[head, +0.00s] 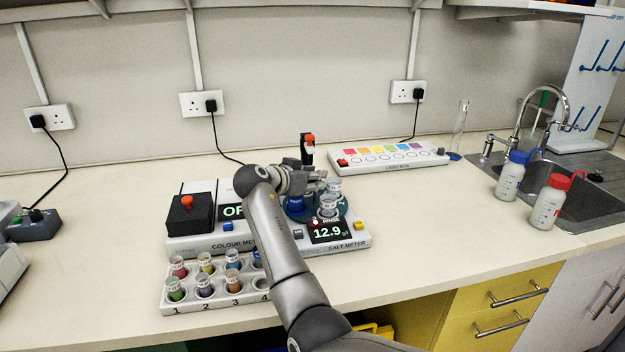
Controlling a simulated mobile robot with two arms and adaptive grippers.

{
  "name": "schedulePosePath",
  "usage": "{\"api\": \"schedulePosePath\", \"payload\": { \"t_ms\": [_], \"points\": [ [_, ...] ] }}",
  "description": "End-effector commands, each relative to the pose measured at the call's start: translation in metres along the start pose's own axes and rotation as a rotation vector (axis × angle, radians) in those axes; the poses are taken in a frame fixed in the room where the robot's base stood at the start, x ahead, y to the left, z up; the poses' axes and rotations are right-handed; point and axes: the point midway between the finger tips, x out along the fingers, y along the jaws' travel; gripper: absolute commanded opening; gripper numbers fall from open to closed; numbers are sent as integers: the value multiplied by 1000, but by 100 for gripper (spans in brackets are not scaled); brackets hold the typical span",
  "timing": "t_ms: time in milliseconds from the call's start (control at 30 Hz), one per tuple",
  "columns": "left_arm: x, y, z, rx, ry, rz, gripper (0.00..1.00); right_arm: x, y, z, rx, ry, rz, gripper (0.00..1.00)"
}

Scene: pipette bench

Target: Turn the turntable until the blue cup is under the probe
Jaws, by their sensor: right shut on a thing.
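The teal turntable (314,219) sits on the salt meter (345,243), partly hidden by my right arm. The blue cup (295,204) stands on its left side, close beside my wrist. A clear cup (328,207) stands at the front, and another clear cup (334,186) is at the back right. The probe holder (308,150), black with an orange top, rises behind my gripper; the probe's tip is hidden. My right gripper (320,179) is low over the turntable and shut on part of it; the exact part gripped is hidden. My left gripper is not in view.
The salt meter reads 12.9. The colour meter (205,243) stands at left, with a rack of coloured vials (190,301) in front. A light box (390,160) lies behind at right.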

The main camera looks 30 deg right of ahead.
Motion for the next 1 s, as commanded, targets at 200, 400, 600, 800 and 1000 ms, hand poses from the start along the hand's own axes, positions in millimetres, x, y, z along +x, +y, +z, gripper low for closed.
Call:
{"api": "schedulePosePath", "payload": {
  "t_ms": [200,400,600,800,1000],
  "points": [
    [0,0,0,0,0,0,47,0,0,-1,1,1,-1,0],
    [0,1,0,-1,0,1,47,0,0,-1,0,1,-1,46],
    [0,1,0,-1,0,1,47,0,0,0,0,1,-1,46],
    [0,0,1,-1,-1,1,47,-11,-1,0,1,1,-2,46],
    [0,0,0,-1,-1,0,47,-50,-1,0,1,0,-5,46]
  ]
}}
